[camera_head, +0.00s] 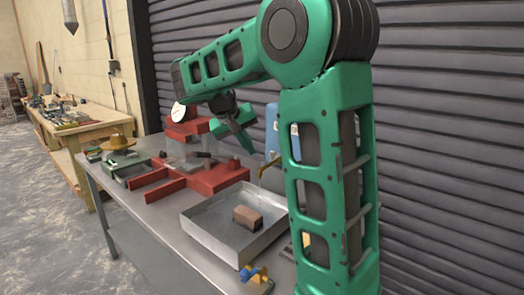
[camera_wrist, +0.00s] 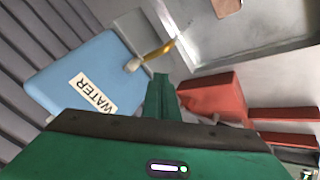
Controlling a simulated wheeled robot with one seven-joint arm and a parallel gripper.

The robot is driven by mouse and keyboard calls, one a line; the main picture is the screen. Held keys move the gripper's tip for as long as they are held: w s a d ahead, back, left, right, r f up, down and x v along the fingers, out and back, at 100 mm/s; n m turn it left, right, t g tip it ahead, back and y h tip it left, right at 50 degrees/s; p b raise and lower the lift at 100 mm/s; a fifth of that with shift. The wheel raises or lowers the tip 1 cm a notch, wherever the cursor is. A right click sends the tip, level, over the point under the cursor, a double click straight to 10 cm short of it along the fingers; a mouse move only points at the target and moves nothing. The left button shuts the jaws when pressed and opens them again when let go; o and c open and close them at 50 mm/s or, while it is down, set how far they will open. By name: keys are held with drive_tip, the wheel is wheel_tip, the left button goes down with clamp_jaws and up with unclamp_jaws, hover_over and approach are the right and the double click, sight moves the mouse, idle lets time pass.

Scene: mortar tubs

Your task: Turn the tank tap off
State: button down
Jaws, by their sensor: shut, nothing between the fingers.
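The blue water tank (camera_wrist: 85,75), labelled WATER, stands at the left in the wrist view; in the head view the tank (camera_head: 272,128) is partly hidden behind my arm. Its brass tap (camera_wrist: 158,53) sticks out over the metal tray (camera_wrist: 205,58). In the head view the tap (camera_head: 270,164) has a thin pale streak below it, which looks like running water. My gripper (camera_wrist: 162,88) is shut and empty, a little short of the tap and apart from it in the picture. In the head view my gripper (camera_head: 240,135) is above the red apparatus, left of the tank.
A brown brick (camera_head: 247,217) lies in the tray (camera_head: 212,238). The red apparatus (camera_head: 215,178) with a dial stands left of the tray. A blue and yellow item (camera_head: 256,277) lies at the bench's front. A grey shutter (camera_head: 435,130) closes off the back.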

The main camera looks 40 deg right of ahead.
drive_tip(key=shift+s+d+f, duration=0.25)
drive_tip(key=shift+d, duration=0.5)
drive_tip(key=shift+s+d+f, duration=0.2)
drive_tip(key=shift+s+d, duration=0.1)
drive_tip(key=shift+d, duration=0.4)
drive_tip(key=shift+s+d+f, duration=0.25)
drive_tip(key=shift+d, duration=0.5)
